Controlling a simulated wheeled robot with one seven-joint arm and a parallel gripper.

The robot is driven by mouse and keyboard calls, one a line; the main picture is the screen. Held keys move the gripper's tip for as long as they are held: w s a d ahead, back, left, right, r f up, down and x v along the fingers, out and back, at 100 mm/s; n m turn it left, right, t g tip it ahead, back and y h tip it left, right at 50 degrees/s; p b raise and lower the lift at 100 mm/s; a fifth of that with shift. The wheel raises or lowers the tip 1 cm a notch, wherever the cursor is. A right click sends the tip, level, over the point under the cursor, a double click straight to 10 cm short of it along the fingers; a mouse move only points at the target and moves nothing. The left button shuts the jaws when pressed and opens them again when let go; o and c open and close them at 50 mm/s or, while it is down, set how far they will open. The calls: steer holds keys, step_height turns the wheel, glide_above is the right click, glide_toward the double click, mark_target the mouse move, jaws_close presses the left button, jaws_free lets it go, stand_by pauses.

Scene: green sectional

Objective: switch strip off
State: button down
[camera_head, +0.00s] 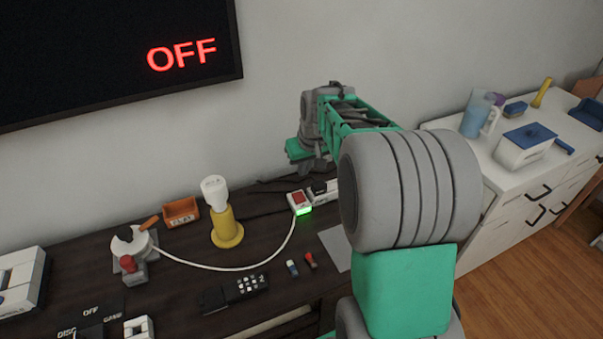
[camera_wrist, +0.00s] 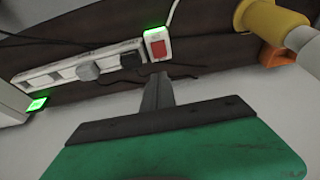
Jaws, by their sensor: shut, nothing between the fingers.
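The power strip (camera_wrist: 80,65) is white and lies on the dark tabletop. In the head view its end (camera_head: 299,202) shows, and my arm hides much of the rest. A red switch (camera_wrist: 159,52) sits at that end, beside a lit green light (camera_wrist: 155,31). The red switch also shows in the head view (camera_head: 298,197). My gripper (camera_wrist: 158,78) is shut and empty. Its fingertips point toward the red switch and appear just short of it in the wrist view; I cannot tell whether they touch. In the head view my gripper (camera_head: 316,168) is above and behind the switch.
A yellow lamp (camera_head: 226,230) with a white bulb and an orange bin (camera_head: 181,211) stand left of the strip. A white cable runs across the tabletop. A black remote (camera_head: 250,287) lies in front. The wall screen (camera_head: 110,55) reads "OFF". A white cabinet (camera_head: 500,190) is right.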

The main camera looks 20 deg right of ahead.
mark_target(297, 194)
steer(key=x, duration=1.1)
steer(key=shift+s+f+p, duration=0.25)
steer(key=shift+f+p, duration=0.05)
steer(key=shift+f, duration=0.05)
steer(key=shift+a, duration=0.1)
